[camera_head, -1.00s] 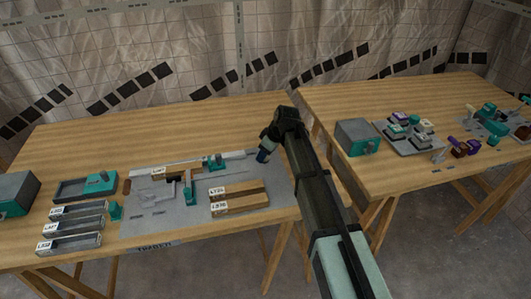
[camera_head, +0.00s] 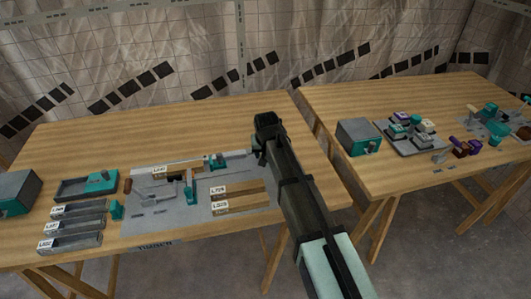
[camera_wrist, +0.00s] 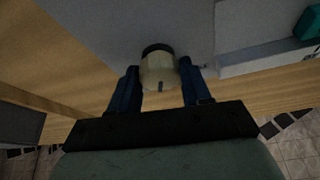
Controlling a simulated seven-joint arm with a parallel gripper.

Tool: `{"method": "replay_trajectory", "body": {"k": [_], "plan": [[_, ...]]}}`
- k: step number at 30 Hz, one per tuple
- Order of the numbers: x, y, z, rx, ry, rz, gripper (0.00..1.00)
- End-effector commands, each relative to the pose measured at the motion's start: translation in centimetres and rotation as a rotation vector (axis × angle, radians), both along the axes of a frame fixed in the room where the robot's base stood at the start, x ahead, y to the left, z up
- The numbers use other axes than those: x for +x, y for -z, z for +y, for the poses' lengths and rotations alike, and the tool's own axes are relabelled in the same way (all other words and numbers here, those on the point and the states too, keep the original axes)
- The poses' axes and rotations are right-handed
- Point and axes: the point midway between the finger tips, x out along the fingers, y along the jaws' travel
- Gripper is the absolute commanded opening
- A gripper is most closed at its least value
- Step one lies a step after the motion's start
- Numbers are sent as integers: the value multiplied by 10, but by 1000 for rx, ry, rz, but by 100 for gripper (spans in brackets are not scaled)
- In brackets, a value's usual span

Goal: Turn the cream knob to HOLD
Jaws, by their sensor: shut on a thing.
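The cream knob (camera_wrist: 158,70) shows in the wrist view, between the two dark blue fingers of my gripper (camera_wrist: 160,88). The fingers are shut on its sides. A dark mark shows on the knob's near edge, and a dark ring lies behind it against a grey panel (camera_wrist: 125,22). In the head view my gripper (camera_head: 258,157) is at the right end of the left table's panel, mostly hidden by my arm. The knob is hidden there. No HOLD mark can be read in either view.
The left table (camera_head: 75,143) carries grey trays (camera_head: 75,243), a teal-and-grey tray (camera_head: 85,186) and labelled wooden strips (camera_head: 240,188). A teal-fronted box (camera_head: 358,138) and a panel of coloured parts stand on the right table (camera_head: 335,98). A gap separates the tables.

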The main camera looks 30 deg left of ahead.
Motion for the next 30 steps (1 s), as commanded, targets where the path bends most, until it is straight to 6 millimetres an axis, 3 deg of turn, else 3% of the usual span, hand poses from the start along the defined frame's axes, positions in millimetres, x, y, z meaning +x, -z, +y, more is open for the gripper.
{"method": "replay_trajectory", "body": {"k": [15, 30], "plan": [[-1, 0, 2, 0, 355, 1, 17], [-1, 0, 2, 0, 434, 2, 17]]}}
